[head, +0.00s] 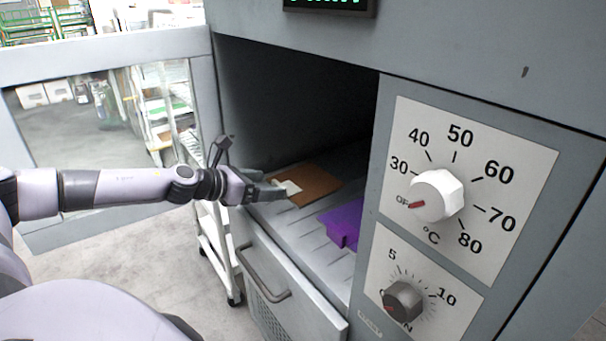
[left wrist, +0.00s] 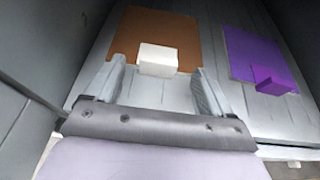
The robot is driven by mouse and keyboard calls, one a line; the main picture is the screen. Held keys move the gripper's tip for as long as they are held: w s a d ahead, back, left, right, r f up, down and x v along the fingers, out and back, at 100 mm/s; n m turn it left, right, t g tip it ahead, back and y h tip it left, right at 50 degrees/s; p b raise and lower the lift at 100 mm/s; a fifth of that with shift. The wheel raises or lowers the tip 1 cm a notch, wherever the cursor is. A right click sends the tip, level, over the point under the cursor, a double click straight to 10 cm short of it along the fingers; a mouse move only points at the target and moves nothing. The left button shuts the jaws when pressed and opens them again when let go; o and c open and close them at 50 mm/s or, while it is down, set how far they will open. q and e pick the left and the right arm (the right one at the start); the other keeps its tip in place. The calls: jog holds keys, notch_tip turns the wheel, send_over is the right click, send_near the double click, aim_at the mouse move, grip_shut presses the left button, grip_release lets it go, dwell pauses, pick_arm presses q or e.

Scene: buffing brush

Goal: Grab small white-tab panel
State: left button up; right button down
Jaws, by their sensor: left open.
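The small panel is a flat brown plate (head: 318,180) with a white tab (head: 290,187) at its near edge. It lies on the grey floor of the oven-like chamber. In the left wrist view the brown plate (left wrist: 158,28) lies beyond the fingers, and its white tab (left wrist: 158,59) sits between and just ahead of the fingertips. My left gripper (head: 276,189) reaches into the chamber opening; it also shows in the left wrist view (left wrist: 157,78), open with nothing held. I cannot tell whether a finger touches the tab. My right gripper is in neither view.
A purple panel with a purple tab (head: 341,232) lies to the right of the brown one on the chamber floor (head: 300,228). The open door (head: 100,55) stands at left. A control face with a white dial (head: 437,195) borders the opening at right.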

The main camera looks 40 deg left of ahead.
aim_at(277, 185)
pick_arm(q)
jog(key=shift+p+x, duration=1)
jog(key=shift+x, duration=0.05)
jog(key=shift+w+f+p, duration=0.3)
jog(key=shift+w+f, duration=0.1)
jog(key=shift+w, duration=0.1)
jog(key=c, duration=1.2)
